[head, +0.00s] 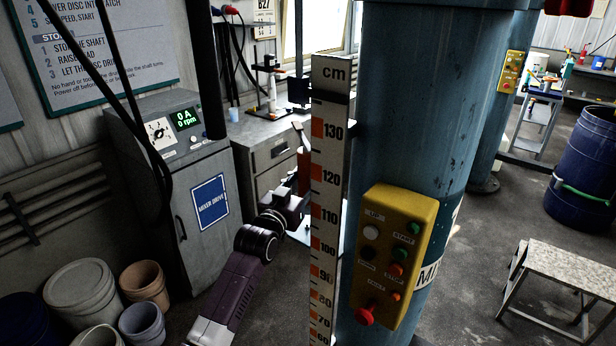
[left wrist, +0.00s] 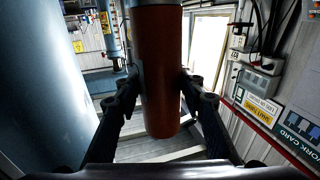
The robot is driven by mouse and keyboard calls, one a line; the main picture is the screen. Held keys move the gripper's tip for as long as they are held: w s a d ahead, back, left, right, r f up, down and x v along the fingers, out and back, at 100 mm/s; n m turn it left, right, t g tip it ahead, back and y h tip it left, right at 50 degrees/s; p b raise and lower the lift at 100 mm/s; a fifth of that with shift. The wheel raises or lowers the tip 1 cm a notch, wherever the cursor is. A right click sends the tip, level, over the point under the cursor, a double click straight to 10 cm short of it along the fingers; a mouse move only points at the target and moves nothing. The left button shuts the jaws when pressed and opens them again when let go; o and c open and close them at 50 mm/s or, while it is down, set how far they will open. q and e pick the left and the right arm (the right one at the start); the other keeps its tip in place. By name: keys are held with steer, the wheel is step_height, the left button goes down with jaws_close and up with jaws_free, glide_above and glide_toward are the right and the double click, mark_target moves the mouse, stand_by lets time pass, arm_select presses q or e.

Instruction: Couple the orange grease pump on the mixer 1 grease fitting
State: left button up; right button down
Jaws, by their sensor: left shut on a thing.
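The orange grease pump (left wrist: 160,85) is a dark orange-red cylinder, upright in the left wrist view. My left gripper (left wrist: 161,98) is shut on it, with one finger on each side. In the head view a small orange-brown part of the pump (head: 303,170) shows beside the cm scale, which hides the rest and most of the gripper. The blue mixer column (head: 415,100) stands right of the scale, its label partly readable. It seems to be the blue column (left wrist: 45,90) at left in the wrist view. I cannot make out the grease fitting. My right gripper is not in view.
The cm scale (head: 330,160) and a yellow button box (head: 392,255) are on the column's front. A grey mixer drive cabinet (head: 180,170) and several buckets (head: 80,290) stand left. A step stool (head: 565,275) and blue drum (head: 585,170) stand right, with open floor between.

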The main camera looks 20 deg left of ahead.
mark_target(306, 191)
arm_select(q)
steer(key=shift+s+f+b, duration=0.2)
steer(key=shift+f+b, duration=0.1)
steer(key=shift+b, duration=0.2)
steer(key=shift+w+f+b, duration=0.2)
steer(key=shift+f+b, duration=0.45)
steer(key=shift+f, duration=0.15)
steer(key=shift+f+b, duration=0.3)
steer(key=shift+f, duration=0.05)
steer(key=shift+f+b, duration=0.3)
steer(key=shift+f, duration=0.25)
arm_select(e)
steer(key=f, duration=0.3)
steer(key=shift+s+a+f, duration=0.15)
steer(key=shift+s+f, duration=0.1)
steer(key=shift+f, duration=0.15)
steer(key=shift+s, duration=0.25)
arm_select(q)
steer(key=shift+s, duration=0.15)
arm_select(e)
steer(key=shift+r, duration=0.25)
arm_select(q)
steer(key=shift+f+b, duration=0.35)
steer(key=shift+f, duration=0.85)
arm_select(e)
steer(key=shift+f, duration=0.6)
